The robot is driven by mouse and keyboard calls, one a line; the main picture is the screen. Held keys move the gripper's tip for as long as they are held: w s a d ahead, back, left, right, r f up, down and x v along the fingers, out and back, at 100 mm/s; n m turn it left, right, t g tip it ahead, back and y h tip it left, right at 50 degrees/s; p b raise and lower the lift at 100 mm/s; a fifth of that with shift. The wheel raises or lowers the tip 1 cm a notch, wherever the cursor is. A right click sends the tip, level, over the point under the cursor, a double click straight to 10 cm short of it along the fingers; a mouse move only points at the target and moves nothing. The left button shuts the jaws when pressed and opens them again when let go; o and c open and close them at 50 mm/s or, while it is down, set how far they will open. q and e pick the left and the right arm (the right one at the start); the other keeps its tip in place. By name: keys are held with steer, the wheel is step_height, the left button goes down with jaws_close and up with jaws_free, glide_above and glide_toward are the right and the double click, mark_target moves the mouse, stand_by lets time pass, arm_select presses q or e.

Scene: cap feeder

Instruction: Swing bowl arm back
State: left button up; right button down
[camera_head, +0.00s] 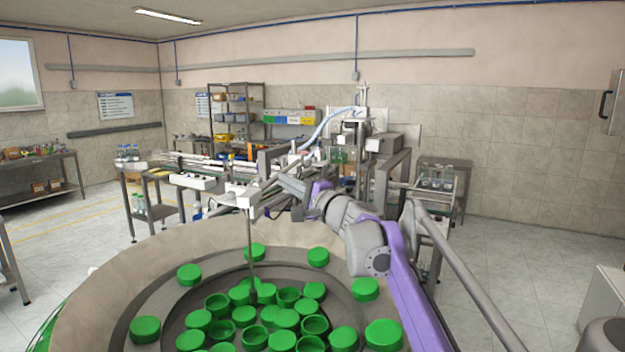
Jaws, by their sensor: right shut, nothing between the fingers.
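A large round feeder bowl (120,285) fills the front of the view, with many green caps (287,318) in its middle and several on its rim. A thin upright rod (251,250) hangs from a light bar (246,196) above the bowl and reaches down among the caps; it looks like part of the bowl arm. My right arm comes in from the lower right. Its gripper (281,184) is shut and empty, close to the bar near the rod's top. Whether it touches the bar I cannot tell. My left gripper is out of view.
A conveyor and capping machine (355,140) stand behind the bowl. A thick grey tube (465,270) slopes down at the right, beside my right arm. A shelf rack (237,95) stands at the back and a side table (40,175) at the left.

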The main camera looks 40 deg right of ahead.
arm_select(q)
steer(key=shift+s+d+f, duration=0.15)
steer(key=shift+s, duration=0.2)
arm_select(e)
steer(key=shift+a+f, duration=0.15)
steer(key=shift+a, duration=0.2)
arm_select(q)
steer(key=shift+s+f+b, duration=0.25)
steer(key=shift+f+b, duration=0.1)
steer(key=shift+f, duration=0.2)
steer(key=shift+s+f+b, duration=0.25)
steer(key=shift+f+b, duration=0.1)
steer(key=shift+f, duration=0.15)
arm_select(e)
steer(key=s+d+f, duration=0.1)
steer(key=s, duration=0.9)
steer(key=shift+s+d+f, duration=0.25)
steer(key=shift+s, duration=0.05)
steer(key=shift+f, duration=0.1)
